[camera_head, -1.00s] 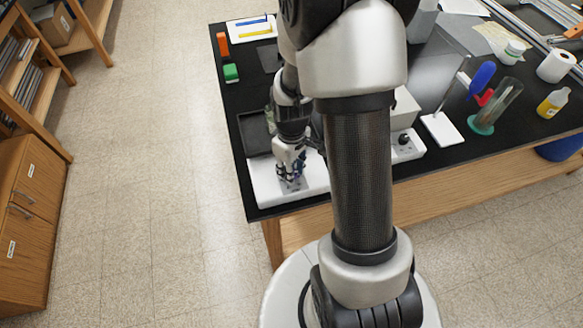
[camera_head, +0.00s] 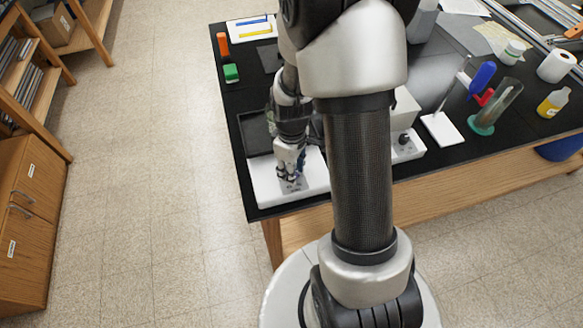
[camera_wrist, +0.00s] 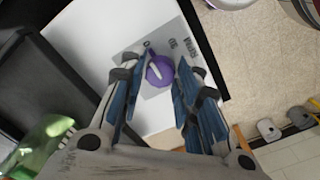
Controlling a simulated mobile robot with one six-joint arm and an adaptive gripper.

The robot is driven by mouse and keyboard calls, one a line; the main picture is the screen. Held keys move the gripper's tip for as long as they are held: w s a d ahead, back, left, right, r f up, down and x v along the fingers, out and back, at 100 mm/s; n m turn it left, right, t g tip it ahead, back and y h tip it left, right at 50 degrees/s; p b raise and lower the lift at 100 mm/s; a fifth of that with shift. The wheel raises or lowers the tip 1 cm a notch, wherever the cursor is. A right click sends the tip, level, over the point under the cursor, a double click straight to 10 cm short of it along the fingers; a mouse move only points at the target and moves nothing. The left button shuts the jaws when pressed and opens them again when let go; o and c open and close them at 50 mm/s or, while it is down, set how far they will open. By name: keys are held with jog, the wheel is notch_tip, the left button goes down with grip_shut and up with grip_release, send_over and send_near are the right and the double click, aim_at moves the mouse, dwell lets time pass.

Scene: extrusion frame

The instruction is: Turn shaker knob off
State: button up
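The pointer slants up and left in the wrist view. My gripper (camera_wrist: 160,66) is open, its blue-padded fingers on either side of the knob with gaps visible; I see no clear contact. In the head view my gripper (camera_head: 289,180) points down over the panel at the front of the shaker (camera_head: 263,190) and hides the knob.
The shaker's dark tray (camera_head: 255,132) lies behind its front part. A grey-white device with a black knob (camera_head: 404,138) stands to the right, partly behind my arm. A green block (camera_head: 231,73) and an orange block (camera_head: 223,45) lie at the table's left edge. The floor on the left is clear.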

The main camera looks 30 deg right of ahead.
jog(key=shift+o, duration=1.4)
notch_tip(320, 180, up, 12)
jog(key=s+a+r+m+t+b, duration=0.3)
jog(key=s+a+r+m, duration=0.3)
jog(key=s+a+r, duration=0.4)
jog(key=s+t, duration=0.1)
jog(key=s, duration=0.3)
jog(key=shift+a+r+t, duration=0.3)
jog(key=shift+a+r, duration=0.05)
jog(key=shift+a, duration=0.05)
